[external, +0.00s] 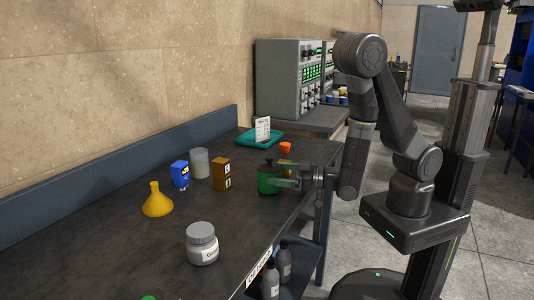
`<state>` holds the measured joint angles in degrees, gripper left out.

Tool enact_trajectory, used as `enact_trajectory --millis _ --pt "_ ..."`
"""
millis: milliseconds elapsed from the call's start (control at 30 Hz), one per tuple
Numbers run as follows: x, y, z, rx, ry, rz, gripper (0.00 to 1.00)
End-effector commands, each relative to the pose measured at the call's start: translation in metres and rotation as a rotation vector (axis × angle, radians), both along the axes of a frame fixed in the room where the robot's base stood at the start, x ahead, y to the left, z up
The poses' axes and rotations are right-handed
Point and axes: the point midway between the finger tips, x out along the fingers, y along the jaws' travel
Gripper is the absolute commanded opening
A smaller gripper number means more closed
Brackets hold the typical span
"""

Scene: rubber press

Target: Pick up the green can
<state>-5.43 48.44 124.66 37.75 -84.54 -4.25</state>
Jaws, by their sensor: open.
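The green can (266,180) stands upright on the dark bench, near its right edge, with a dark knob on top. My gripper (277,176) reaches in level from the right, its jaws apart. The fingertips are right at the can's right side and overlap it in the picture. I cannot tell whether they touch it or how far around it they reach. The can's right side is partly hidden by the fingers.
A brown block (221,174), pale cup (200,163) and blue box (180,174) stand left of the can. A yellow funnel (158,202) and grey jar (202,245) are nearer.

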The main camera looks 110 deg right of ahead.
Motion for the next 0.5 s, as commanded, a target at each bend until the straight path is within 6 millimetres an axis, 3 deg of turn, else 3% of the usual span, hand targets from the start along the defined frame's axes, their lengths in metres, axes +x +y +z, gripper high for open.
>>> enact_trajectory --millis 133,367,500 --pt "0.0122 -0.0079 0.0011 0.001 -0.001 -0.001 0.93" --pt "0.0137 -0.0083 -0.0002 0.001 -0.001 0.0 0.93" --pt "0.0135 -0.0082 -0.0002 0.001 -0.001 0.0 0.69"
